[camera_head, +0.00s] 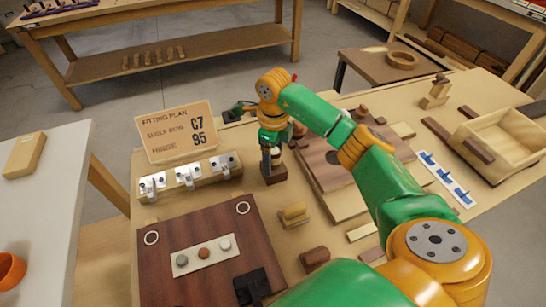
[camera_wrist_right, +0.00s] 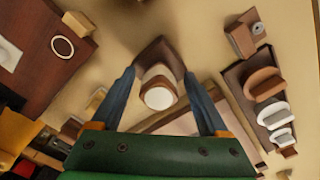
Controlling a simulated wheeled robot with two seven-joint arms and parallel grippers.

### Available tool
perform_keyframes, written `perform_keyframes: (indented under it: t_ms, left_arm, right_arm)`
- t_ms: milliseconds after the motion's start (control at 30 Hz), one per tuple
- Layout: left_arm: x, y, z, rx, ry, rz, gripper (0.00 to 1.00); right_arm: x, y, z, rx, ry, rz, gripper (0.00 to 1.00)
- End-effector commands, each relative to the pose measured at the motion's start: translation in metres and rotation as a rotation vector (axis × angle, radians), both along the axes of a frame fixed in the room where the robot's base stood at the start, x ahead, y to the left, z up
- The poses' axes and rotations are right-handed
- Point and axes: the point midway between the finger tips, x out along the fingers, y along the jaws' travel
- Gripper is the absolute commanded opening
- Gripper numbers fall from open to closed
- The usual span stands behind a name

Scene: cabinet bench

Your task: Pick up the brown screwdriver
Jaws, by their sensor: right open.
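My right gripper (camera_head: 271,160) is open and points down over a small dark brown block (camera_head: 274,174) on the bench. In the right wrist view the two fingers of the gripper (camera_wrist_right: 160,78) stand on either side of an upright piece with a round white top (camera_wrist_right: 159,98), which rises from the brown block (camera_wrist_right: 158,54). I see a gap beside the fingers, and contact is not clear. I cannot tell whether this piece is the brown screwdriver; no shaft or tip shows. My left gripper is not in view.
A rack with metal fittings (camera_head: 188,178) and a sign (camera_head: 176,132) stand left of the gripper. A dark brown board (camera_head: 168,243) lies in front. A wooden block (camera_head: 294,214) lies nearby. A wooden box (camera_head: 497,141) is at the right. A dark rack with brown and white pieces (camera_wrist_right: 265,94) shows at the right wrist view's right.

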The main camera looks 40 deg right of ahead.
Motion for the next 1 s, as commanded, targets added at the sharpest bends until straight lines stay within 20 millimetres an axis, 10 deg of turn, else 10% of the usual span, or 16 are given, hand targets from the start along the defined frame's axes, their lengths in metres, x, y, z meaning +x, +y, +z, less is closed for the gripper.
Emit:
perform_keyframes:
  t_ms: [333,667,1000]
  left_arm:
    - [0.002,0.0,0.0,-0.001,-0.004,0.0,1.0]
    - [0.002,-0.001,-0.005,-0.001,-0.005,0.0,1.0]
    - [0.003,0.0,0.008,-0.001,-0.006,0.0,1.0]
  right_arm:
    - [0.0,0.0,0.0,0.001,0.001,0.0,0.02]
    - [0.001,0.0,0.008,0.001,-0.004,-0.001,0.02]
    - [-0.026,0.039,0.098,-0.004,-0.008,0.005,0.02]
